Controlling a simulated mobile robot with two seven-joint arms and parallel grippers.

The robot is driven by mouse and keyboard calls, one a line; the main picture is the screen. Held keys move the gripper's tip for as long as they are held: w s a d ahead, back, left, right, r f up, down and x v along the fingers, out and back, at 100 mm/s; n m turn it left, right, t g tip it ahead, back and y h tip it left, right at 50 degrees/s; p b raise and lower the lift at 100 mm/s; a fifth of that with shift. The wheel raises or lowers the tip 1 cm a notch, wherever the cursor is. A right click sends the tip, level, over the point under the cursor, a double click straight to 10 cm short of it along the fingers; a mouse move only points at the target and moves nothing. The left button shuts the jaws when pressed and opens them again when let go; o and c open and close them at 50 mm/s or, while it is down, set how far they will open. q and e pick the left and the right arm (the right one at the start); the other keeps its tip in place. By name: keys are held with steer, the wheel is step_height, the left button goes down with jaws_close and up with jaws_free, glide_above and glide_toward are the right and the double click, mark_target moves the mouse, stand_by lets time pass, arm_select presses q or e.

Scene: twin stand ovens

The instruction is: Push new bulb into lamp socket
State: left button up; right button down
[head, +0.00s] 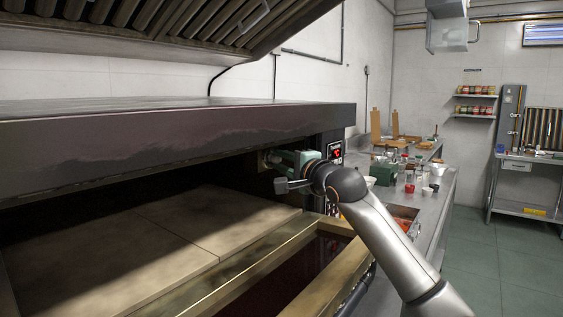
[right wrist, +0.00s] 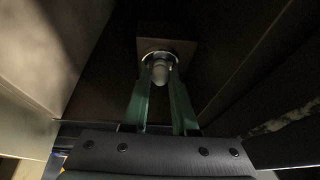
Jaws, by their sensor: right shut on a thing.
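In the right wrist view a small pale bulb (right wrist: 160,71) sits between the fingertips of my right gripper (right wrist: 161,84). The gripper has green fingers and is shut on the bulb. Just beyond the bulb is the lamp socket (right wrist: 151,45), a round opening with a bright rim on a square plate on the oven's inner wall. The bulb lines up with the opening; I cannot tell how deep it sits. In the head view my right gripper (head: 276,158) reaches into the oven mouth at its right side, and the bulb is too small to make out. My left gripper is out of view.
The oven's top slab (head: 180,135) hangs close above my right arm. Pale stone floor tiles (head: 150,240) and a brass-coloured front frame (head: 250,262) lie below. A control panel (head: 336,153) is beside the gripper. A cluttered steel counter (head: 432,200) stands at right.

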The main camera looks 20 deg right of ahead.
stand_by(0.3)
steer(key=c, duration=0.6)
jaws_free()
steer(key=shift+w, duration=0.1)
